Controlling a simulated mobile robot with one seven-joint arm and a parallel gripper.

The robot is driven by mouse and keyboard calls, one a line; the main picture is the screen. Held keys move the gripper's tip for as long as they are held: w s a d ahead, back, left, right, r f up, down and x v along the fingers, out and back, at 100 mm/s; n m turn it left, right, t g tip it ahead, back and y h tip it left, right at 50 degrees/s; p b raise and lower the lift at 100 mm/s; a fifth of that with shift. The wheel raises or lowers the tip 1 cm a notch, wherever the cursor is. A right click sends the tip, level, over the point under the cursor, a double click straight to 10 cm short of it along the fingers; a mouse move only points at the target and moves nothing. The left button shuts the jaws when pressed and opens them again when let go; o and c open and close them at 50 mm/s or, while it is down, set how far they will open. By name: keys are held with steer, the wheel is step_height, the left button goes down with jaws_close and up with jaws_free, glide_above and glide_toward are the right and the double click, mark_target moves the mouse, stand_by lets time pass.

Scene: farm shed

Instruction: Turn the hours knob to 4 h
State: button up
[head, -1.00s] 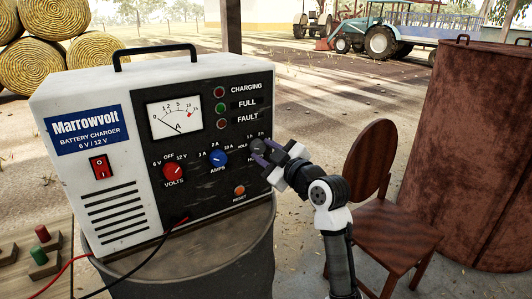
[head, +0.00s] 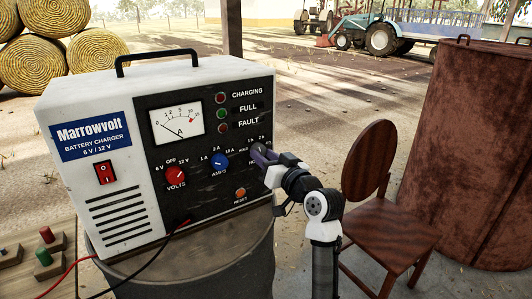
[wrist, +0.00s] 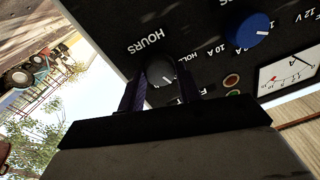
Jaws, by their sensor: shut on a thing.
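The white and black Marrowvolt battery charger (head: 215,185) stands upright on a drum. Its grey hours knob (wrist: 160,74) shows in the wrist view between my two dark purple fingers, under the word HOURS. My gripper (head: 262,155) is shut on this knob at the right side of the panel. In the head view the fingers cover the knob and part of its label. A small pale mark shows on the knob in the wrist view, but I cannot tell which hour it points at.
The blue amps knob (head: 219,161) and red volts knob (head: 175,175) sit left of my gripper. The orange reset button (head: 240,193) is below. A wooden chair (head: 390,235) and rusty barrel (head: 470,150) stand to the right. Red and black leads hang from the charger's front.

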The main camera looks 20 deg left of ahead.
steer(key=m+p, duration=0.4)
steer(key=m, duration=0.2)
steer(key=shift+s+r+t, duration=0.1)
steer(key=shift+r+t, duration=0.05)
steer(key=shift+t, duration=0.15)
steer(key=m+p, duration=0.2)
steer(key=m, duration=0.1)
steer(key=m+h+p, duration=0.1)
steer(key=m+p, duration=0.1)
steer(key=shift+a+m+t, duration=0.1)
steer(key=shift+m+t, duration=0.2)
steer(key=shift+m, duration=0.1)
steer(key=shift+s+m+h+p, duration=0.1)
steer(key=shift+m+h+p, duration=0.45)
steer(key=shift+m, duration=3.75)
steer(key=o, duration=1)
steer(key=b+v, duration=0.4)
steer(key=v, duration=0.9)
steer(key=shift+s+d+f, duration=0.25)
steer(key=shift+d+f, duration=0.05)
steer(key=shift+f, duration=0.05)
